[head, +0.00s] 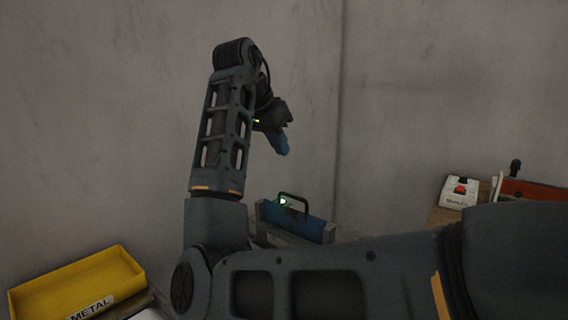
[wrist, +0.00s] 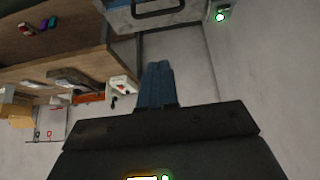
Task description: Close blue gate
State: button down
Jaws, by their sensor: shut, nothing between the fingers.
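The blue gate (head: 310,227) shows in the head view low in the middle, behind my forearm. It is a blue panel in a grey frame with a dark looped handle and a small green light at its left. My arm hides its lower part, so I cannot tell how far it stands open. In the wrist view a grey-blue panel (wrist: 125,20) with a dark handle shows at the top edge, cut off by the frame. My gripper (head: 283,150), with blue fingers, is in the air above the gate, apart from it. Its fingers are together and empty in the wrist view (wrist: 157,68).
A yellow bin (head: 75,283) labelled METAL stands at the lower left. A white box with a red button (head: 460,190) sits on a wooden surface at the right. A wooden bench with small items (wrist: 55,45) shows in the wrist view. A plain wall stands behind.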

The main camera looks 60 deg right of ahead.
jog(key=s+d+f, duration=0.1)
jog(key=d+f, duration=0.3)
jog(key=f, duration=0.7)
jog(key=shift+f, duration=0.15)
jog(key=shift+f+b, duration=0.1)
jog(key=shift+b, duration=0.2)
